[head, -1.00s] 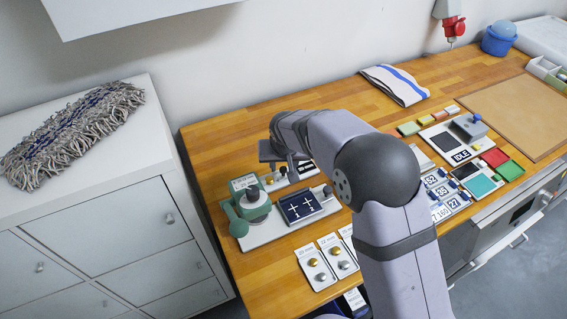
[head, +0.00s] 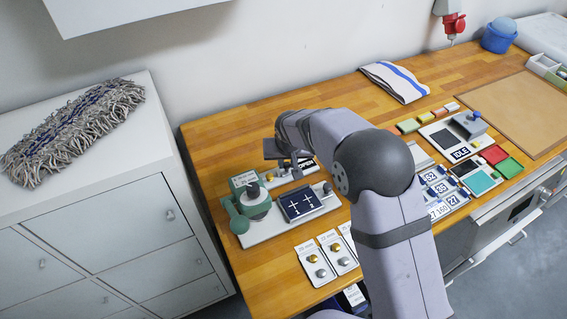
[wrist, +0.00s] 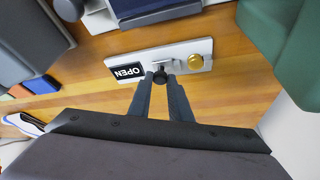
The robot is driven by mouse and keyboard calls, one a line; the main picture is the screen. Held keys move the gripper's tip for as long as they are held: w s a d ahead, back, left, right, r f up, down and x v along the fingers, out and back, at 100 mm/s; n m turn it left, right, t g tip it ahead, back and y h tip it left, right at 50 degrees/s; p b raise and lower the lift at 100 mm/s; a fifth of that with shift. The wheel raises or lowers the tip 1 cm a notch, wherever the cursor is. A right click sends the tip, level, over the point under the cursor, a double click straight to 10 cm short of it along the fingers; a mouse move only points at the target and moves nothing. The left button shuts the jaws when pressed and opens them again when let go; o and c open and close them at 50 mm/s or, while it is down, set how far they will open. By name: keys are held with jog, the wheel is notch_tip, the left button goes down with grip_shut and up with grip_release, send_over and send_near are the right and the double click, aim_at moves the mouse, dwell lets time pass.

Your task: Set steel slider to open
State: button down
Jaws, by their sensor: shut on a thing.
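The slider plate (wrist: 222,48) is a narrow light-grey panel with a black label (wrist: 127,71) that reads OPEN. A round brass knob (wrist: 195,62) sits at its other end. The small dark slider knob (wrist: 160,74) is between them, next to the label. My gripper (wrist: 159,82) is shut on this knob, with one finger on each side. In the head view my gripper (head: 292,163) is over the plate, and the OPEN label (head: 303,164) shows just right of it. My fingers partly cover the knob and its slot.
A green device (head: 252,203) and a dark panel with white marks (head: 301,203) stand on a pale base in front of the plate. Tagged knob cards (head: 316,264) lie nearer the front edge. The wooden bench (head: 222,142) is clear behind the plate.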

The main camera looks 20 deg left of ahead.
jog(key=shift+w+d, duration=0.45)
jog(key=c, duration=1.6)
grip_release()
jog(key=shift+w, duration=0.1)
jog(key=shift+c, duration=0.2)
jog(key=shift+r, duration=0.1)
jog(key=b+v, duration=0.2)
jog(key=v, duration=0.5)
jog(key=shift+b, duration=0.4)
jog(key=s+d+f+m+g+h, duration=0.1)
jog(key=s+d, duration=0.3)
jog(key=d, duration=0.5)
jog(key=s+d+f+m+g, duration=0.1)
jog(key=s+d, duration=0.3)
jog(key=d, duration=0.4)
jog(key=s+d+m+g+h, duration=0.1)
jog(key=s+d, duration=0.4)
jog(key=d, duration=0.4)
jog(key=s+d+f, duration=0.1)
jog(key=s+d, duration=0.2)
jog(key=s, duration=0.2)
jog(key=s+d+f+m+g, duration=0.1)
jog(key=s+d, duration=0.2)
jog(key=s, duration=0.2)
jog(key=shift+s+f+m, duration=0.3)
jog(key=shift+s+f, duration=0.05)
jog(key=shift+f, duration=0.05)
